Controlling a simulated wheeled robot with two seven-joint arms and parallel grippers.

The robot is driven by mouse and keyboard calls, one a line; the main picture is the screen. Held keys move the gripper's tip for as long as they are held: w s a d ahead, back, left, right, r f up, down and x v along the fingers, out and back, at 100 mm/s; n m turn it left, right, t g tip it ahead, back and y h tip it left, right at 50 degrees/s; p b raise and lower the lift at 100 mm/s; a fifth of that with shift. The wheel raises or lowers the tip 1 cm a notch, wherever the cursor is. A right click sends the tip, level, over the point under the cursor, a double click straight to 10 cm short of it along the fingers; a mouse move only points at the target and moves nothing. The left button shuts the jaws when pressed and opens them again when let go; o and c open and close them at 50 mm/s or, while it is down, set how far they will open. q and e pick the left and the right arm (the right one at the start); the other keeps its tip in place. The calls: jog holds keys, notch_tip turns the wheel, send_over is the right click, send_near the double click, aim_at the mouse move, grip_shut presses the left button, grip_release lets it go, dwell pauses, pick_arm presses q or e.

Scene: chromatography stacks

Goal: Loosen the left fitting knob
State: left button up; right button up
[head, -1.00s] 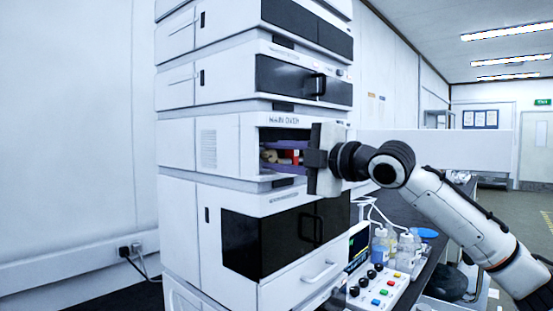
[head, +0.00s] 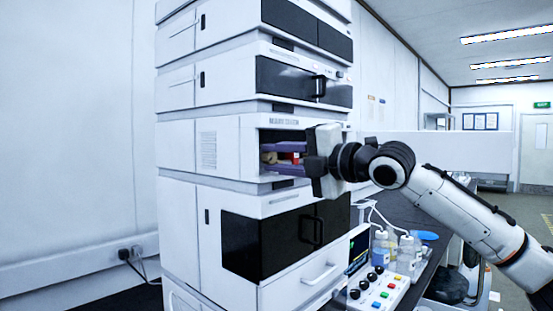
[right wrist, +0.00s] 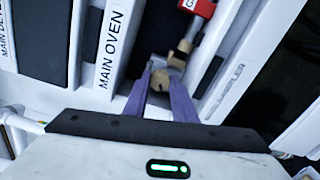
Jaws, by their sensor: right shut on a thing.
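The left fitting knob (head: 268,158), small and tan, is inside the open oven bay at the left end of a red-marked part. It also shows in the right wrist view (right wrist: 163,82), partly hidden by the fingers. My right gripper (head: 272,157) reaches into the bay from the right, with one purple finger above and one below the knob. In the right wrist view the gripper (right wrist: 162,86) is shut on the knob, its fingers on either side. My left gripper is not in view.
The main oven module (head: 218,146) sits in a tall white stack, with modules above and below it close to my gripper. A control box with coloured buttons (head: 378,289) and bottles (head: 408,252) stand on the dark bench at the right.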

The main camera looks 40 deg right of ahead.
aim_at(272, 161)
jog(key=o, duration=0.8)
jog(key=shift+c, duration=0.2)
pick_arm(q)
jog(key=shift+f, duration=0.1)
pick_arm(e)
jog(key=shift+s+f, duration=0.1)
